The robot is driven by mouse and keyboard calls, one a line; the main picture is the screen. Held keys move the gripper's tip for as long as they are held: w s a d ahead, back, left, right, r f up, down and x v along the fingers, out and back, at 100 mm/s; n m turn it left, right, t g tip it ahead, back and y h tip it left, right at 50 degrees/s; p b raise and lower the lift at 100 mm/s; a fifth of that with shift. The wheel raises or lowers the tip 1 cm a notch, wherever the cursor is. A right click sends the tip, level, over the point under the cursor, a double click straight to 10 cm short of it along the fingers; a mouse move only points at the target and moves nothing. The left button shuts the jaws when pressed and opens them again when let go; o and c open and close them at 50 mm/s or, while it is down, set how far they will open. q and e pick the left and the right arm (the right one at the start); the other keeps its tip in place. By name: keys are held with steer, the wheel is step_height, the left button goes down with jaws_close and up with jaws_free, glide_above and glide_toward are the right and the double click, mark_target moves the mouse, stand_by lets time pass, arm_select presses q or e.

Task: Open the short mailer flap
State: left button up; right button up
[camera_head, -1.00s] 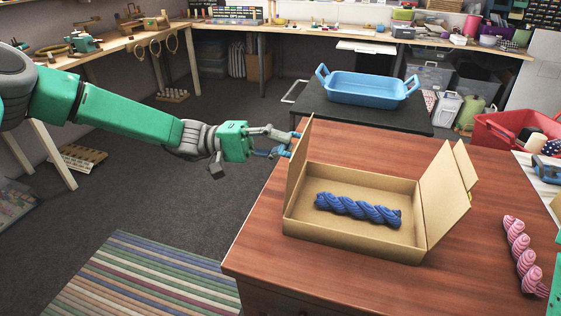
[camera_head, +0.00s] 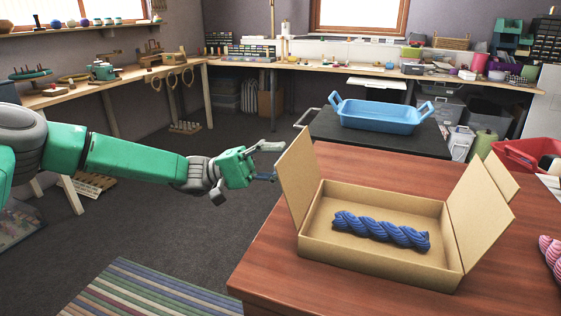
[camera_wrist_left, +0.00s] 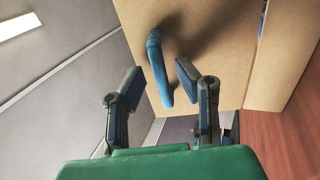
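The open cardboard mailer box (camera_head: 375,272) stands on the wooden table with a twisted blue yarn skein (camera_head: 380,230) inside. Its left short flap (camera_head: 298,178) stands up, leaning outward, and fills much of the left wrist view (camera_wrist_left: 225,45). Its right flap (camera_head: 478,215) also leans outward. My left gripper (camera_head: 275,162) is just outside the left flap, its fingers apart and empty; contact with the flap is unclear. In the left wrist view a curved blue piece (camera_wrist_left: 158,65) lies between the fingers and the flap; I cannot tell what it is. My right gripper is not in view.
A blue tub (camera_head: 380,115) stands on a dark table (camera_head: 350,138) behind. A pink skein (camera_head: 550,258) lies at the right, near a red bin (camera_head: 510,155). A striped rug (camera_head: 150,292) lies on the floor. The space left of the box is open.

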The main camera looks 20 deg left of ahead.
arm_select(q)
steer(key=shift+a, duration=0.1)
steer(key=v, duration=1.2)
stand_by(0.4)
